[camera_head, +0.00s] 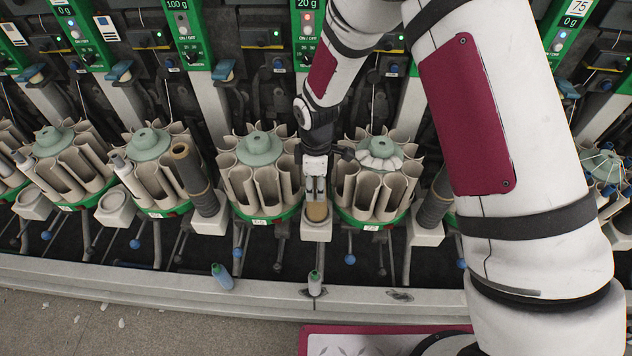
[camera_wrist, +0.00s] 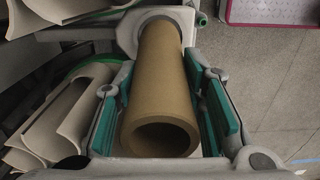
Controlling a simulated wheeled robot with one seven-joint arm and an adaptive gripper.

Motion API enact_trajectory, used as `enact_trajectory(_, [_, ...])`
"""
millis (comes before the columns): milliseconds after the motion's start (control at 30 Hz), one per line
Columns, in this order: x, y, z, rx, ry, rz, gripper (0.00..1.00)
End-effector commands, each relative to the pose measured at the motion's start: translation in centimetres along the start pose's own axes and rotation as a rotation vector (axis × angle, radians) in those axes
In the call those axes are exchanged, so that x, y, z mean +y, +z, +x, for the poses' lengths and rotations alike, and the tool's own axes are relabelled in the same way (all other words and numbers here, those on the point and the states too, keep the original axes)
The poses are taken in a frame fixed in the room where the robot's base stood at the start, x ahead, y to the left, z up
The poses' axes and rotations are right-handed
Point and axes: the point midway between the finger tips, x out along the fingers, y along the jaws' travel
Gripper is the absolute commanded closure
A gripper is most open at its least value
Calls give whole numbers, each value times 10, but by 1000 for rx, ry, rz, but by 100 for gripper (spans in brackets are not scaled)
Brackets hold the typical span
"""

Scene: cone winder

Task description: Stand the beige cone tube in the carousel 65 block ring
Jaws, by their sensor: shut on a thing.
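The beige cone tube (camera_wrist: 160,75) is between the teal finger pads of my gripper (camera_wrist: 165,115) in the wrist view, with its open end toward the camera. Its far end meets a pale grey block ring (camera_wrist: 128,35); I cannot tell how deep it sits. In the head view my gripper (camera_head: 316,192) points down over that block (camera_head: 316,232), between two carousels in the middle. Only a small part of the tube (camera_head: 317,212) shows under the fingers. The tube looks about upright. My gripper is shut on it. The carousel numbers are too small to read.
Carousels with beige curved pockets stand left (camera_head: 262,180) and right (camera_head: 374,185) of my gripper. Dark tubes stand in neighbouring blocks at left (camera_head: 200,185) and right (camera_head: 435,200). An empty block (camera_head: 115,208) is farther left.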

Motion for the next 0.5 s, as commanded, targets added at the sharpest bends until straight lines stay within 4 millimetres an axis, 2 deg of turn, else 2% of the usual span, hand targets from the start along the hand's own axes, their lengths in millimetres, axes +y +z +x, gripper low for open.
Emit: enact_trajectory(500, [0, 0, 11, 0, 0, 0, 87])
